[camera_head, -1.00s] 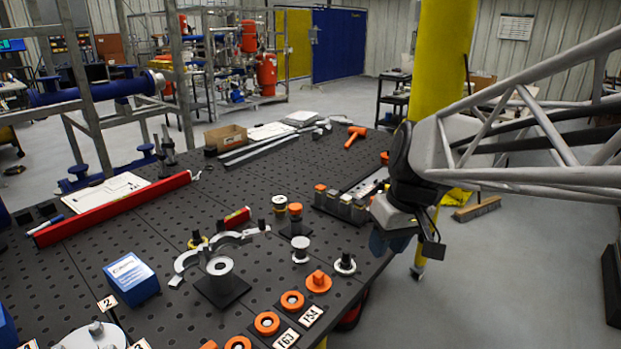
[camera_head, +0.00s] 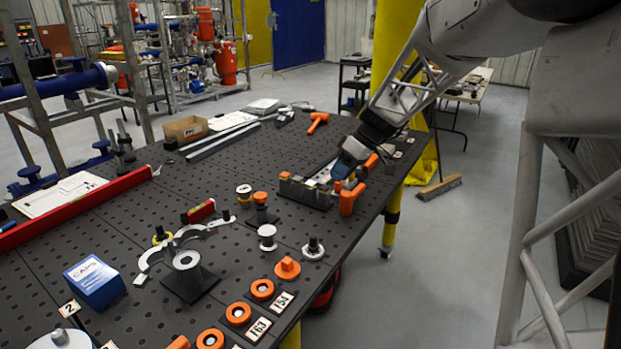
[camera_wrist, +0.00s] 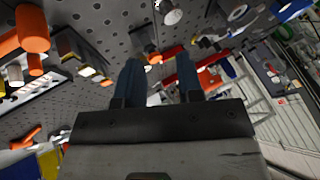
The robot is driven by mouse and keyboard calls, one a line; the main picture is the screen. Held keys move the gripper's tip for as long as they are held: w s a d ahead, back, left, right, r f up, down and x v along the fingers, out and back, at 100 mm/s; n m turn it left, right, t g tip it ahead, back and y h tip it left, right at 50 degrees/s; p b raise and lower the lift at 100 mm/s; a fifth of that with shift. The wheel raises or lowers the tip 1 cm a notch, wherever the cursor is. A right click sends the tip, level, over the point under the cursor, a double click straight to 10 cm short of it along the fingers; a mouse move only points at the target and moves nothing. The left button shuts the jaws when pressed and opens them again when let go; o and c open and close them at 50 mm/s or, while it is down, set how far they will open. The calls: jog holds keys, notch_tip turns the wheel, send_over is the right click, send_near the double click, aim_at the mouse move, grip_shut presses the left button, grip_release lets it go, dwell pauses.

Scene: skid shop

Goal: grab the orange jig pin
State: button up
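Several orange parts show, and I cannot tell for sure which is the jig pin. In the head view an upright orange peg (camera_head: 348,199) stands at the right end of a dark fixture (camera_head: 300,190), with an orange piece (camera_head: 371,163) behind it. An orange-topped post (camera_head: 260,198) stands on a black base to the left. My gripper (camera_head: 343,168) is over the fixture, close to the orange peg; contact is unclear. In the wrist view its two blue fingers (camera_wrist: 158,75) are apart, with nothing seen held between them. An orange cylinder (camera_wrist: 32,28) shows at upper left there.
The black perforated table (camera_head: 130,220) carries an orange knob (camera_head: 287,268), several orange rings, number tags and a blue caps box (camera_head: 95,281). A red bar (camera_head: 75,208) lies at left. An orange hammer-like tool (camera_head: 318,122) lies farther back. Open table lies behind the fixture.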

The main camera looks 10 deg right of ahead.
aim_at(338, 189)
jog(key=w+d+f+n+y, duration=0.1)
jog(key=w+d+f, duration=0.1)
jog(key=w, duration=0.2)
jog(key=w+d+f+n+y, duration=0.1)
jog(key=w+d+f, duration=0.1)
jog(key=w, duration=0.3)
jog(key=w+d+f+n+y, duration=0.1)
jog(key=w+d+f, duration=0.1)
jog(key=w+d, duration=0.1)
jog(key=shift+w+d+f+n+t, duration=0.1)
jog(key=shift+w+f+n+t, duration=0.1)
jog(key=shift+w, duration=0.2)
jog(key=shift+w+d+f+n+t, duration=0.1)
jog(key=shift+w+t, duration=0.1)
jog(key=shift+w, duration=0.15)
jog(key=w+d+f+n, duration=0.1)
jog(key=w+d+f, duration=0.1)
jog(key=w, duration=0.1)
jog(key=w+d+f+n+t+y, duration=0.1)
jog(key=w+d+f, duration=0.2)
jog(key=w+d+f+n+y, duration=0.1)
jog(key=w+d+f, duration=0.1)
jog(key=w, duration=0.1)
jog(key=shift+d+f, duration=0.25)
jog(key=shift+d, duration=0.1)
jog(key=shift+x, duration=1.3)
jog(key=shift+w+a, duration=0.1)
